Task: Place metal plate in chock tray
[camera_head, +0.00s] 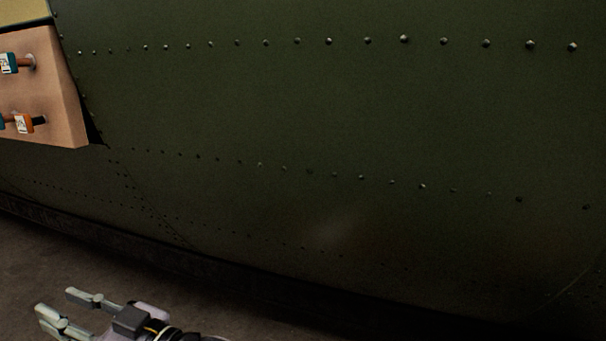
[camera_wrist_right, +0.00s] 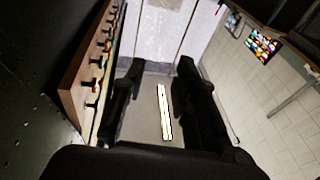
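My right gripper (camera_head: 62,304) is low at the left of the head view, its two pale fingers apart and pointing left, with nothing between them. In the right wrist view its two dark fingers (camera_wrist_right: 158,68) also stand apart and empty. My left gripper is in neither view. I cannot make out a loose metal plate or a chock tray in either view. A tan, copper-toned panel (camera_head: 42,75) sits against the fuselage at the upper left of the head view, with teal and orange fittings on it. The panel's edge also shows in the wrist view (camera_wrist_right: 73,90).
The dark green riveted fuselage skin (camera_head: 300,110) fills most of the head view. Bare floor (camera_head: 35,265) lies below it. In the wrist view a white and yellow strip (camera_wrist_right: 164,112) shows beyond the fingers, and a pale tiled wall or floor (camera_wrist_right: 260,100) at the right.

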